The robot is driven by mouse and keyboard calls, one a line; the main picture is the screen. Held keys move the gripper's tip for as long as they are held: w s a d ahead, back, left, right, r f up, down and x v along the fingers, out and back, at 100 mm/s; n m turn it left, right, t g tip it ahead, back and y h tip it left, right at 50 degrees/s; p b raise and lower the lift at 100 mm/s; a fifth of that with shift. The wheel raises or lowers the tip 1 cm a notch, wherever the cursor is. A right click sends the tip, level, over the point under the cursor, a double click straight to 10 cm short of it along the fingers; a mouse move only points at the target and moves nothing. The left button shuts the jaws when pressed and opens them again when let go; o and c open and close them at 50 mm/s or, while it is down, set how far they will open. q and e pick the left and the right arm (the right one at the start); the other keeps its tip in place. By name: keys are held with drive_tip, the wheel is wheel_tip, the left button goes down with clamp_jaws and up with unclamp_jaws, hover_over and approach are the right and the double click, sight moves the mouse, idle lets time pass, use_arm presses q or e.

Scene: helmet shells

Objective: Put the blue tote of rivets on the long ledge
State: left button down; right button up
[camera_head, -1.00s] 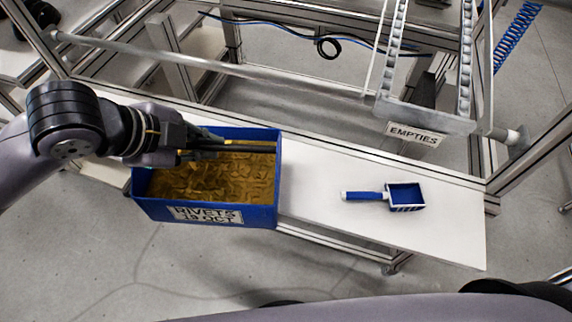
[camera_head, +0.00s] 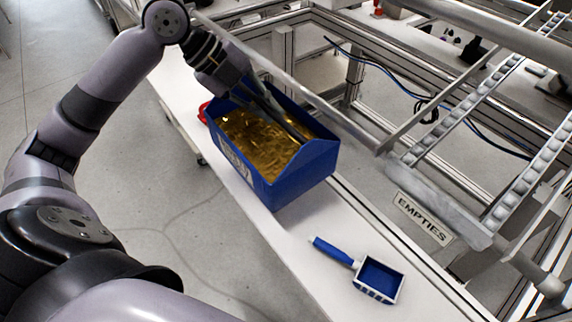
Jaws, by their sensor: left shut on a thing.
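The blue tote (camera_head: 302,172) is full of golden-brown rivets (camera_head: 255,140) and has a white label on its front side. It is over the long white ledge (camera_head: 285,245), close to the front edge; I cannot tell whether its bottom touches the ledge. My left gripper (camera_head: 285,118) comes in from the upper left and is shut on the tote's far side, its fingers lying along that wall. They hide part of the rim. My right gripper is not in view.
A blue scoop (camera_head: 380,278) with a white rim lies on the ledge, nearer than the tote. A red object (camera_head: 203,112) shows behind the tote's left end. An "EMPTIES" sign (camera_head: 425,218) hangs on a roller rack at the right. Metal rails run along the ledge's back.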

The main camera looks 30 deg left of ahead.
sight(267, 155)
use_arm(q)
drive_tip(key=f, duration=0.2)
drive_tip(key=a+f, duration=0.1)
drive_tip(key=f, duration=0.1)
drive_tip(key=shift+d+f, duration=0.2)
drive_tip(key=f+p, duration=0.1)
drive_tip(key=f, duration=0.2)
drive_tip(key=shift+d+f, duration=0.15)
drive_tip(key=shift+d, duration=0.05)
drive_tip(key=shift+a+f, duration=0.1)
drive_tip(key=shift+f, duration=0.2)
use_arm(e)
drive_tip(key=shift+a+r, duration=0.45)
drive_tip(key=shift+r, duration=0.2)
use_arm(q)
drive_tip(key=c, duration=2.1)
unclamp_jaws()
drive_tip(key=shift+f, duration=0.15)
drive_tip(key=o, duration=0.4)
drive_tip(key=shift+s, duration=0.1)
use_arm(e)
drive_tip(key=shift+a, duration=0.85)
